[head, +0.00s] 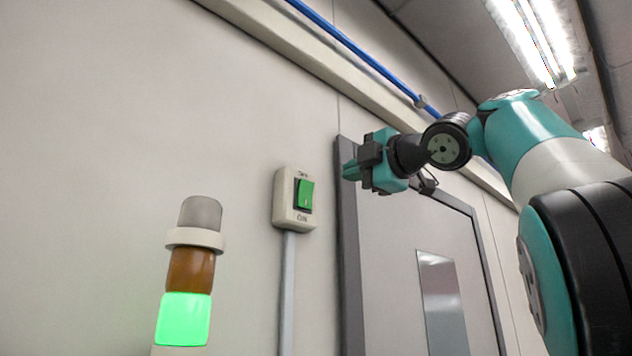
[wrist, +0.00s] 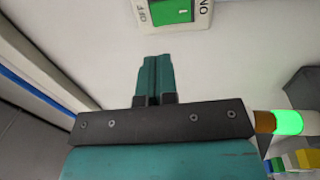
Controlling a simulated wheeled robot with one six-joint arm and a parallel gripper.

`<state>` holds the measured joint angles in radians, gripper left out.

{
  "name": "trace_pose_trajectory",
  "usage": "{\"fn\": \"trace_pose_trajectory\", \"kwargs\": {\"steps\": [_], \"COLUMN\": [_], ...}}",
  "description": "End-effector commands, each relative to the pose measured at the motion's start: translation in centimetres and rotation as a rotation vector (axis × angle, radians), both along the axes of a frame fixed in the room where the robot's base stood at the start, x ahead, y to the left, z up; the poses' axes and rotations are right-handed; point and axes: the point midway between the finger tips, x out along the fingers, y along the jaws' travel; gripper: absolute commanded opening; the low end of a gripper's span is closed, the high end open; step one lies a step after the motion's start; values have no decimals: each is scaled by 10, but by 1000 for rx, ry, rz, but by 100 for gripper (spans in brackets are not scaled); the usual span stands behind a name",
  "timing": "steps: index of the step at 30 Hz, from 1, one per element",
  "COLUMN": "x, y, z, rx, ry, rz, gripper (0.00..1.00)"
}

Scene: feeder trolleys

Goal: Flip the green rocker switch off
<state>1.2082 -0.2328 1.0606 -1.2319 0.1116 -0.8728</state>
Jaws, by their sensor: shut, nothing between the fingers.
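The green rocker switch (head: 305,194) sits in a pale box on the wall, with "ON" lettered below it and a smaller label above. In the wrist view the switch (wrist: 172,10) is at the top edge, partly cut off, with "OFF" at its left and "ON" at its right. My gripper (head: 349,171) is to the right of the switch box and a little higher, apart from it. In the wrist view its teal fingers (wrist: 152,78) are together and empty, pointing toward the wall.
A signal tower (head: 184,318) with its green segment lit stands left of the switch; it also shows in the wrist view (wrist: 287,122). A grey conduit (head: 287,290) runs down from the box. A grey door (head: 400,270) is at the right. The wall left of the box is bare.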

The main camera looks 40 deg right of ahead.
Motion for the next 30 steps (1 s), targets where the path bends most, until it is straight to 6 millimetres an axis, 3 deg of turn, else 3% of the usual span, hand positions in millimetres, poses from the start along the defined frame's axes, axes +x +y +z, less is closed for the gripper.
{"fn": "trace_pose_trajectory", "kwargs": {"steps": [21,30], "x": [89,108], "y": [4,4], "z": [14,15], "rx": [5,2], "ry": [6,3], "rz": [6,0], "gripper": [0,0]}}
